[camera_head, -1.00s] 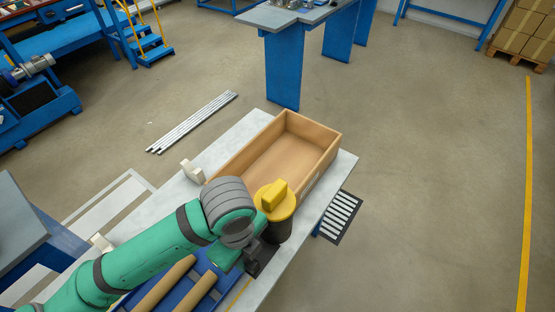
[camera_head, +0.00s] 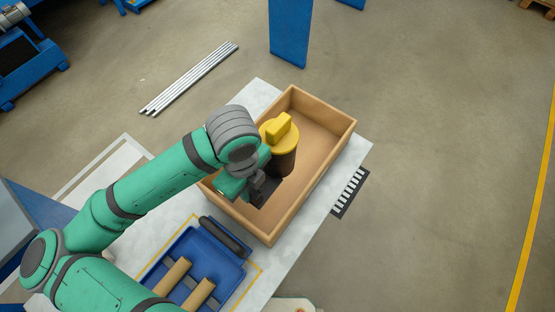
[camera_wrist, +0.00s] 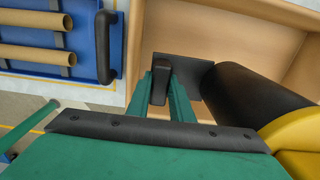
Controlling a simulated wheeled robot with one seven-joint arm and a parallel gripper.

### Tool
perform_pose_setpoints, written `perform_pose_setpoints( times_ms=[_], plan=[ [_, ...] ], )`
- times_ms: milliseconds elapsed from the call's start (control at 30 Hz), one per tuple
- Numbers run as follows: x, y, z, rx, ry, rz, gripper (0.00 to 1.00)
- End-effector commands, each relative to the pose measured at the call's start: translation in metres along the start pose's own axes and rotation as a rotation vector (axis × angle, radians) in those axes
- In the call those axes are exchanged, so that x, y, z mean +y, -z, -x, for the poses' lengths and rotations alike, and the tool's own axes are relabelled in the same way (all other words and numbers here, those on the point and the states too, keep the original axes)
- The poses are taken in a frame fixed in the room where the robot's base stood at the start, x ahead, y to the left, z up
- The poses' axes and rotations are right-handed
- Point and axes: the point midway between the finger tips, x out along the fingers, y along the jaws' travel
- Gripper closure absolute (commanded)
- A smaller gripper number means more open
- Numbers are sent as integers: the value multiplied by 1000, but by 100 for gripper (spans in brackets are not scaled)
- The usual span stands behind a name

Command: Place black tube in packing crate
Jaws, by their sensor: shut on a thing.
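The black tube (camera_head: 284,163) has a yellow cap (camera_head: 279,131) on its upper end and is upright or nearly so. My gripper (camera_head: 265,188) is shut on its side. The tube is over or within the open brown packing crate (camera_head: 316,186); how far its lower end is from the crate floor is unclear. In the wrist view the black tube (camera_wrist: 250,95) lies right of my gripper (camera_wrist: 185,75), with the crate (camera_wrist: 235,28) behind it. The jaw contact is partly hidden.
A blue tray (camera_head: 213,252) with a black handle and brown tubes (camera_head: 178,272) is beside the crate's near-left side. Both stand on a light grey table (camera_head: 262,92). The crate's far part is clear. Metal bars (camera_head: 190,77) lie on the floor.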

Motion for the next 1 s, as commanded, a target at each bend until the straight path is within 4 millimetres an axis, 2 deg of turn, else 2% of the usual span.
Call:
perform_pose_setpoints(
  times_ms=[400, 633, 1000],
  plan=[
    [-85, -14, -42, 1, -3, -8, 100],
    [-111, -21, -76, 0, -1, -4, 100],
    [-128, -25, -100, 1, -1, -2, 100]
  ],
)
